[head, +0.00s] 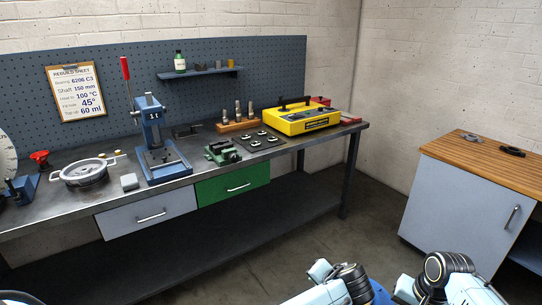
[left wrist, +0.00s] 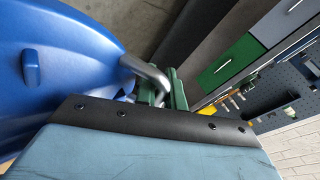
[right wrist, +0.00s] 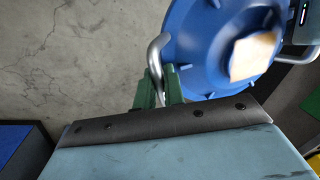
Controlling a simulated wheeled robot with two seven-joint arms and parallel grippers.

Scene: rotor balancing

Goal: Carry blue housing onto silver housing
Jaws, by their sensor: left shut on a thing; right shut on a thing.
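The blue housing (left wrist: 60,70) is a large round blue body with bent metal handles. It also fills the top right of the right wrist view (right wrist: 205,50), with a pale tan patch on it, and only a sliver shows at the bottom of the head view (head: 381,294). My left gripper (left wrist: 160,88) has its green fingers shut on one handle. My right gripper (right wrist: 157,88) is shut on another handle. A round silver vessel with side handles, apparently the silver housing (head: 84,173), stands on the bench at the left in the head view, far from both grippers.
The grey workbench (head: 75,213) also holds a blue press (head: 154,135), a green vise (head: 222,152) and a yellow case (head: 301,121). A wood-topped cabinet (head: 465,205) stands at the right. The concrete floor (head: 365,212) between bench and cabinet is clear.

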